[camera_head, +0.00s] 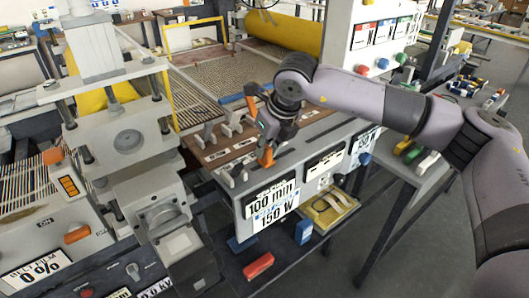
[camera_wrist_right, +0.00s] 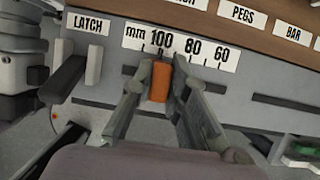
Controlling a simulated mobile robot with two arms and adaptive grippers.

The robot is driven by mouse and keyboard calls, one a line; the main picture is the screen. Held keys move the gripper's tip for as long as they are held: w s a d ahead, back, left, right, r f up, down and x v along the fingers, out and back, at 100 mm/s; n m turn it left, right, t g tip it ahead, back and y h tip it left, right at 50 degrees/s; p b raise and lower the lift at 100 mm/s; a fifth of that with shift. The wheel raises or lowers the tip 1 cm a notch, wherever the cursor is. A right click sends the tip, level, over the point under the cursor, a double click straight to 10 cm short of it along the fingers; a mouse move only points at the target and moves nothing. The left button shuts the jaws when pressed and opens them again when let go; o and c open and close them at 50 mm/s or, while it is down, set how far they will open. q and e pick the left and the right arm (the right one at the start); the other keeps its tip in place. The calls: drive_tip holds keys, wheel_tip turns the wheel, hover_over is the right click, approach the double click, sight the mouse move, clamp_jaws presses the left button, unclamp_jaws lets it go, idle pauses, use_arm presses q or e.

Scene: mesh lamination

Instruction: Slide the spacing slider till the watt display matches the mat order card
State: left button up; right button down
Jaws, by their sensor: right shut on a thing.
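The orange spacing slider (camera_wrist_right: 161,82) stands just under the 100 mark of the mm scale (camera_wrist_right: 180,46) in the right wrist view. My right gripper (camera_wrist_right: 160,92) is shut on it, one finger on each side. In the head view the gripper (camera_head: 266,146) reaches down over the orange slider (camera_head: 265,158) at the panel's top edge. The watt display (camera_head: 272,217) on the panel front reads 150 W, below a line reading 100. I cannot make out the mat order card for certain. My left gripper is not in view.
A white LATCH label (camera_wrist_right: 88,24) and a grey lever (camera_wrist_right: 94,64) are left of the scale. A red block (camera_head: 258,265) lies on the lower shelf. A grey press (camera_head: 128,140) stands at left.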

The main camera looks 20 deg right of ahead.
drive_tip(key=c, duration=1.6)
unclamp_jaws()
drive_tip(key=shift+o, duration=0.2)
drive_tip(key=v, duration=1.2)
drive_tip(key=shift+w, duration=0.1)
